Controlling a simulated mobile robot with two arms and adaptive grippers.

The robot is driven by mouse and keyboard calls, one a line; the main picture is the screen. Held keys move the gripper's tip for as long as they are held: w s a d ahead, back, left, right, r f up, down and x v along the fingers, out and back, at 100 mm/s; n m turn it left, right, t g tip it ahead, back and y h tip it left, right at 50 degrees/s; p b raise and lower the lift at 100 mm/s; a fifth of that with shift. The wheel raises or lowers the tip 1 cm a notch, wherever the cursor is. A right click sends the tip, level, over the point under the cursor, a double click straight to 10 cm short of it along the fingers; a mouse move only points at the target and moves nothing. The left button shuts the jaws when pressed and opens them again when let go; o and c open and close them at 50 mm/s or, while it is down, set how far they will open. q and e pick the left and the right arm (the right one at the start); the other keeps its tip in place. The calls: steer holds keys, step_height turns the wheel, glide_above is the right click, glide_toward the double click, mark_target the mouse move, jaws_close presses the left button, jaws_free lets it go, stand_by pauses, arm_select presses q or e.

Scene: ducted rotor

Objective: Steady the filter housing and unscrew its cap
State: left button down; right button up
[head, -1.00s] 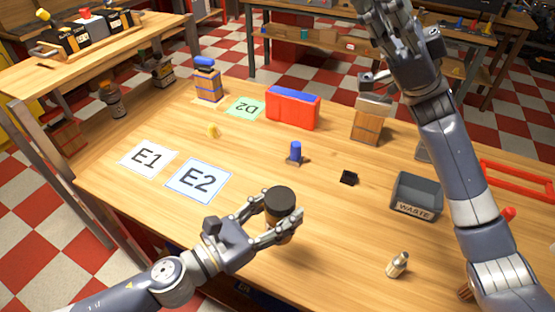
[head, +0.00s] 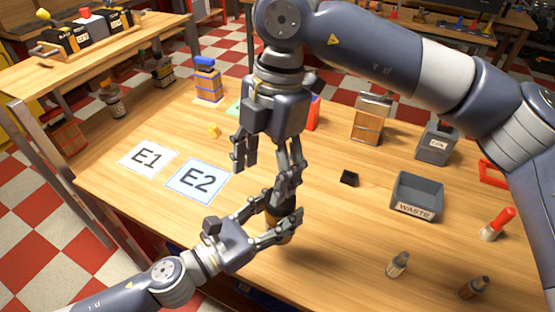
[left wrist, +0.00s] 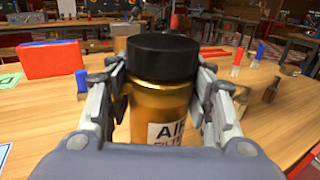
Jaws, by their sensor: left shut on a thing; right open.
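The filter housing (left wrist: 160,108) is an amber cylinder with a white label, upright in the left wrist view. Its wide black cap (left wrist: 162,57) sits on top. My left gripper (left wrist: 161,98) is shut around the body below the cap, one finger on each side. In the head view the housing (head: 288,239) is near the table's front edge, held by my left gripper (head: 281,212). My right gripper (head: 263,175) points down just above the housing, fingers spread. It partly hides the cap there; I cannot tell whether it touches it.
The grey waste bin (head: 416,197) and a small black block (head: 349,178) stand to the right. Mats E1 (head: 133,170) and E2 (head: 182,193) lie to the left. The red box is mostly hidden behind my right gripper.

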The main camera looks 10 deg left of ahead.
mark_target(280, 218)
steer(key=shift+w+d+f+m+t+h, duration=0.1)
steer(key=shift+w+d+m+t+h, duration=0.3)
steer(key=shift+w+d+t+h, duration=0.45)
steer(key=shift+w+d+f, duration=0.15)
steer(key=shift+w+f, duration=0.1)
steer(key=shift+w, duration=0.05)
step_height(280, 218, down, 7)
steer(key=shift+f, duration=0.2)
steer(key=c, duration=1.1)
steer(key=n, duration=0.5)
steer(key=shift+r+y, duration=0.1)
steer(key=shift+y, duration=0.15)
steer(key=n, duration=0.7)
steer(key=shift+r, duration=0.1)
